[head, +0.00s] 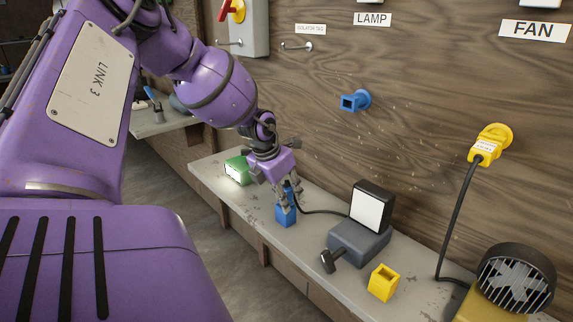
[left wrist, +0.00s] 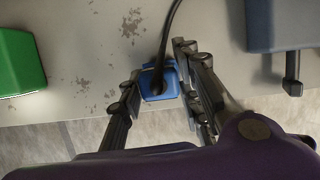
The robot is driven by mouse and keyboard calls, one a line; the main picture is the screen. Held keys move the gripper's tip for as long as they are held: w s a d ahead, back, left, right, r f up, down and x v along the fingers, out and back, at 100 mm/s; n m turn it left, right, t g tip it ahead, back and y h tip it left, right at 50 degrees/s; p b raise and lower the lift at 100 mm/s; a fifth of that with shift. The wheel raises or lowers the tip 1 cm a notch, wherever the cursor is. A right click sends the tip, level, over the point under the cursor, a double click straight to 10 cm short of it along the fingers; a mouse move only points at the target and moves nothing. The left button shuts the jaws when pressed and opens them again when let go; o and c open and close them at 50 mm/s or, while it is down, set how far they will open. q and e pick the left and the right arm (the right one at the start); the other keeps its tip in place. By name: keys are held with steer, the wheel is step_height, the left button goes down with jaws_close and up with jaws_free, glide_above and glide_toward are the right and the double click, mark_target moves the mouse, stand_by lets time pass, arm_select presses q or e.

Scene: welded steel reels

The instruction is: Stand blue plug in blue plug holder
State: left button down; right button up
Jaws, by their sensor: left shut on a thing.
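My left gripper (head: 284,191) points down over the bench and is shut on the blue plug (head: 291,190), which shows as a bit of blue between the fingers. The blue plug holder (head: 286,214), a small blue box, stands on the bench directly below the fingertips. The plug is upright and at the holder's mouth or in it; the fingers hide how deep. In the left wrist view the fingers (left wrist: 157,92) flank blue surfaces, with the black cable rising from the plug's top (left wrist: 154,80). My right gripper is not in view.
The grey lamp (head: 360,238) stands right of the holder, with an empty yellow holder (head: 383,284) and a fan (head: 515,278) beyond. A green block (head: 237,170) lies left. The blue wall socket (head: 354,101) is empty; a yellow plug (head: 486,149) sits in another.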

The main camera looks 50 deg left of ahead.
arm_select(q)
steer(key=shift+f, duration=0.15)
steer(key=c, duration=1.2)
jaws_free()
steer(key=shift+r+p, duration=0.5)
steer(key=shift+r, duration=0.45)
steer(key=shift+r+p, duration=1.85)
steer(key=shift+r, duration=1.75)
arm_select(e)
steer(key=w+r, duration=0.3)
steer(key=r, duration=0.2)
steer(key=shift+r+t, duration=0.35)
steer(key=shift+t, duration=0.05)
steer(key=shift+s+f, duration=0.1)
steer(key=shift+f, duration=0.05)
arm_select(q)
steer(key=shift+s+f, duration=0.1)
steer(key=shift+f, duration=0.05)
